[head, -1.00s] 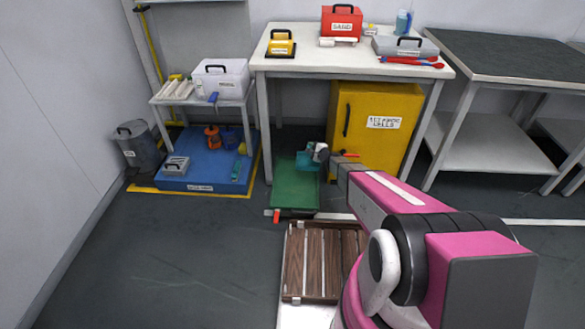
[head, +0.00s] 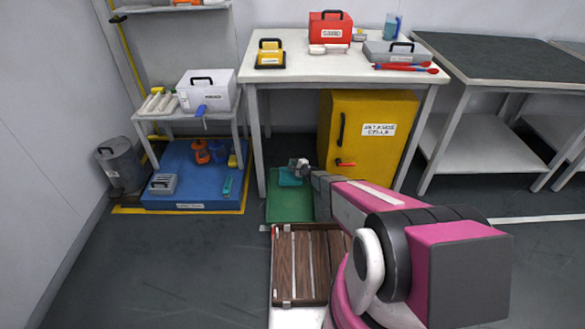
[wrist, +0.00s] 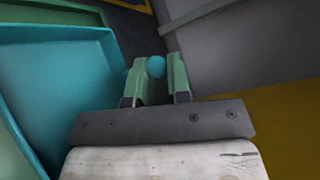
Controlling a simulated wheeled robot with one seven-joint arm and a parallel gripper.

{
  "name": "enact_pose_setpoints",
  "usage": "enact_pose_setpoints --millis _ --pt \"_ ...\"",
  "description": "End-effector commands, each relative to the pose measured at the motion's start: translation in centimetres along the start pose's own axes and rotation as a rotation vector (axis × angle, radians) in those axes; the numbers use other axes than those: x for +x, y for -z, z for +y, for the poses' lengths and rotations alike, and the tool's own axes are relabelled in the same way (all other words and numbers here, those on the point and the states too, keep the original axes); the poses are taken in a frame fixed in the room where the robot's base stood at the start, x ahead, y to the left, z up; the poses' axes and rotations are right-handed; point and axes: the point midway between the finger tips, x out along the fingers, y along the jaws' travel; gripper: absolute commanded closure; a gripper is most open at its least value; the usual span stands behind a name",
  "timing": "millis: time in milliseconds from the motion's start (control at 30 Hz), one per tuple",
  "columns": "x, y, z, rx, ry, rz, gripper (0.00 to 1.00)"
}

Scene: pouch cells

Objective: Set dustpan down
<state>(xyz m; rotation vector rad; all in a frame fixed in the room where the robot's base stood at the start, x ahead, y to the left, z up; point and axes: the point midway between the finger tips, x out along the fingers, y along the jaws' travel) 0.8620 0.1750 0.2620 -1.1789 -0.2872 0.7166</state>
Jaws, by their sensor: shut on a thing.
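The dustpan (head: 290,177) is teal with a shallow, wide pan. In the head view it is at the back end of a green tray or mat (head: 290,208) on the floor, in front of the yellow cabinet. It fills the left of the wrist view (wrist: 60,85). My gripper (head: 303,165) is shut on the dustpan's handle. In the wrist view the green fingertips (wrist: 161,78) stand either side of its round teal end. The pan is low over the green surface; I cannot tell whether it touches.
The yellow cabinet (head: 368,135) stands close behind my gripper, under the white table (head: 290,72). A wooden slatted pallet (head: 300,265) lies in front. A blue spill platform (head: 200,180) is at left. Open floor lies at front left.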

Motion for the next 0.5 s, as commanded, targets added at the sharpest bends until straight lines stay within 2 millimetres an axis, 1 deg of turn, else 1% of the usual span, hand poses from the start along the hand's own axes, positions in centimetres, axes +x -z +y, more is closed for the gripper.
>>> enact_pose_setpoints --millis 33,100,167,500 --pt "0.2 0.4 0.8 0.001 -0.001 0.0 1.0" --pt "0.4 0.8 1.7 0.002 -0.001 0.001 1.0" --pt "0.5 1.0 2.2 0.002 0.0 0.001 1.0" --pt "0.5 1.1 2.5 0.001 0.0 0.0 1.0"
